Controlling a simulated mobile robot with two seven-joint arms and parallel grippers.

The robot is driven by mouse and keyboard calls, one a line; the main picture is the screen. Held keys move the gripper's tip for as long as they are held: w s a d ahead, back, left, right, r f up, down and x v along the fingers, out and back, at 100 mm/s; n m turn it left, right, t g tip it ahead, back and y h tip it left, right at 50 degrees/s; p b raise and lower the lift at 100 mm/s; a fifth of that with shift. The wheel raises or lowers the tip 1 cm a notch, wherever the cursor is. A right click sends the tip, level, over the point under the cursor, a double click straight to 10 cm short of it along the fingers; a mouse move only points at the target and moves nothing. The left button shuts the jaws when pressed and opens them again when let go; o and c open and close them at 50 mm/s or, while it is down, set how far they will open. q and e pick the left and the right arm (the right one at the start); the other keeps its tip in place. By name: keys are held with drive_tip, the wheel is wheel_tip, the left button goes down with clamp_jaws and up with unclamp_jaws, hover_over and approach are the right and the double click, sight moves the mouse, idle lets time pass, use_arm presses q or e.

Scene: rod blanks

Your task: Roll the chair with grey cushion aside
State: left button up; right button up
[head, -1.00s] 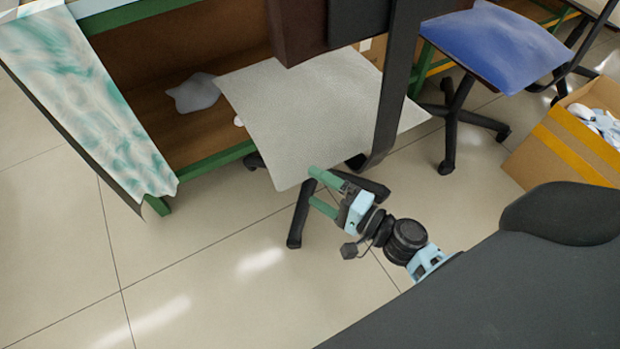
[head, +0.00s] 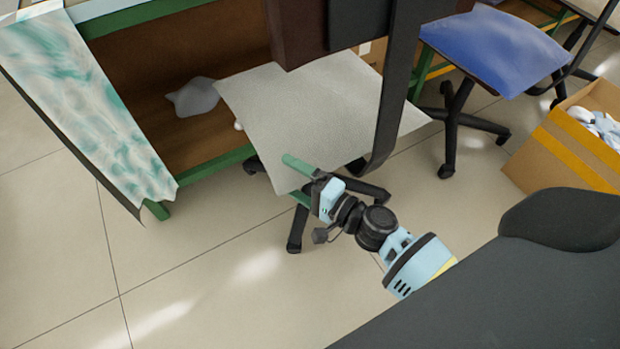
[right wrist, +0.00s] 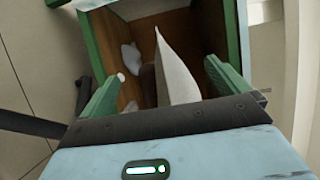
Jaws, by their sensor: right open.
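The chair with the grey cushion (head: 300,105) stands in front of a green-framed wooden unit, its dark backrest support (head: 392,105) rising at the right of the seat. Its black wheeled base shows partly below. My right gripper (head: 293,178) is open at the seat's near edge. One green finger lies over the cushion in the head view; the other is lower, partly hidden near the edge. In the right wrist view the thin cushion (right wrist: 174,78) stands edge-on between the two spread fingers, with gaps visible on both sides. My left gripper is not in view.
A chair with a blue cushion (head: 495,48) stands at the back right, beside a cardboard box (head: 570,150) of pale items. The unit (head: 205,165) with a grey lump (head: 193,97) inside is behind the grey chair. Tiled floor at the front left is clear.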

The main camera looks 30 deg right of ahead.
drive_tip(key=shift+x, duration=0.75)
drive_tip(key=c, duration=2.1)
drive_tip(key=shift+o, duration=0.2)
drive_tip(key=shift+a, duration=0.1)
